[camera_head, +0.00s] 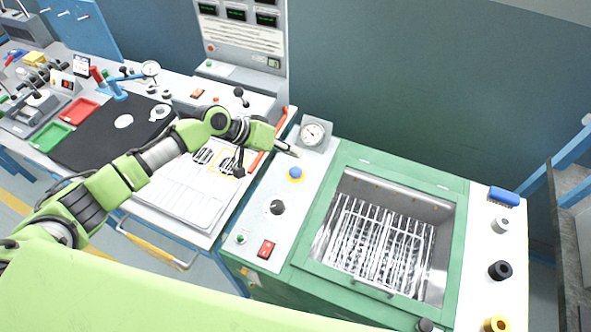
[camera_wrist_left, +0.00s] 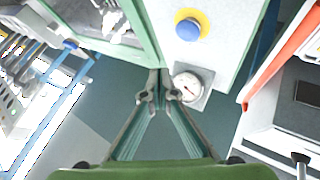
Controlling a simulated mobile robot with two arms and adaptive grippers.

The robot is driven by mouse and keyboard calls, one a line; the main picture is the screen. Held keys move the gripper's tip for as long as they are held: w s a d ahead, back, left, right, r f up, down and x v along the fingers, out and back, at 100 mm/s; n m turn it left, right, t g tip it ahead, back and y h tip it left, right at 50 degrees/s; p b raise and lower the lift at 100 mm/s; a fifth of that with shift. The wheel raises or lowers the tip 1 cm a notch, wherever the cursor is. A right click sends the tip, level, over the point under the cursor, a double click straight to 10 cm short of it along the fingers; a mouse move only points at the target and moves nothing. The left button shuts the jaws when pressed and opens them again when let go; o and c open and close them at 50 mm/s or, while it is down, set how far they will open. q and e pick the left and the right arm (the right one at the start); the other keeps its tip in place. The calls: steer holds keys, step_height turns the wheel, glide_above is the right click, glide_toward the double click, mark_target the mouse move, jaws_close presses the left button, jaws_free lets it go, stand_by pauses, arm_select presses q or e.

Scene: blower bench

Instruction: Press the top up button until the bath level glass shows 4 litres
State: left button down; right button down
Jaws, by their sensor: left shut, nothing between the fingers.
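A blue button on a yellow collar (camera_head: 296,174) sits on the white panel left of the bath (camera_head: 328,236). It also shows at the top of the left wrist view (camera_wrist_left: 188,26). No label shows which button is the top up one. My left gripper (camera_head: 294,152) is shut and empty, its tip above the panel between the blue button and a round dial gauge (camera_head: 312,132). In the left wrist view its fingers (camera_wrist_left: 159,96) are beside the gauge (camera_wrist_left: 188,84), apart from the blue button. I cannot make out a level glass or its reading. My right gripper is out of view.
The panel also has a black knob (camera_head: 277,207), a green button (camera_head: 241,238) and a red switch (camera_head: 266,249). A wire basket (camera_head: 372,250) lies in the bath. A blue brush (camera_head: 503,196) and round parts stand on the right ledge. Orange-red bars edge the left bench.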

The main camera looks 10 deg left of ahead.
arm_select(q)
step_height(320, 180, up, 4)
steer(key=shift+f+p, duration=0.1)
steer(key=shift+p, duration=0.95)
steer(key=b, duration=0.6)
glide_above(293, 171)
step_height(293, 171, down, 8)
steer(key=shift+r, duration=0.25)
steer(key=shift+f+b, duration=0.65)
steer(key=shift+f, duration=0.05)
steer(key=shift+f, duration=0.35)
